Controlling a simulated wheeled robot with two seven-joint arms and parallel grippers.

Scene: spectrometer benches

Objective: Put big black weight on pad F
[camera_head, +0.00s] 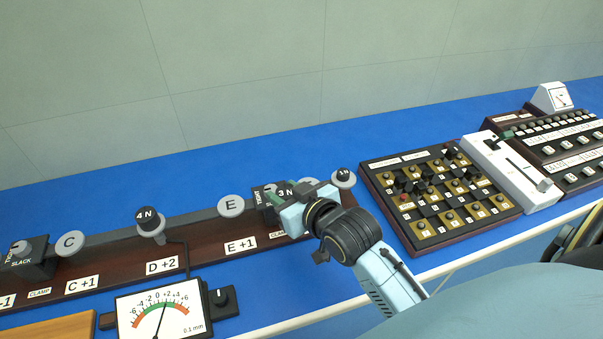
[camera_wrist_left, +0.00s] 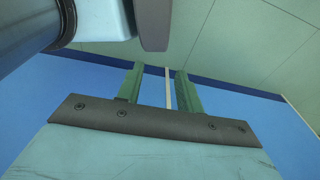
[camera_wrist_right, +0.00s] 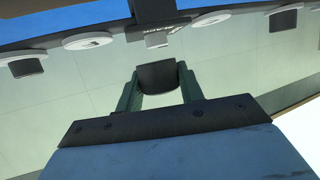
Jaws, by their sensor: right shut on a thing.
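My right gripper (camera_head: 290,194) is shut on a black weight, whose cap marked 3 N (camera_head: 286,192) shows at the fingertips. In the right wrist view the black weight (camera_wrist_right: 157,77) sits between the two fingers. It is in front of the beam; whether it touches anything there I cannot tell. A grey disc (camera_wrist_right: 87,40) in the right wrist view is bare; I take it for pad F, but its letter is hidden. Bare pad E (camera_head: 231,206) is left of the gripper. My left gripper (camera_wrist_left: 158,92) shows only in its wrist view, open and empty.
A 4 N weight (camera_head: 148,219) stands on the disc at D. A smaller black weight (camera_head: 343,175) stands right of the gripper. The clamp marked TIGHT (camera_head: 262,197) is close by on the left. A dial meter (camera_head: 160,310) stands in front, a switch panel (camera_head: 440,231) to the right.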

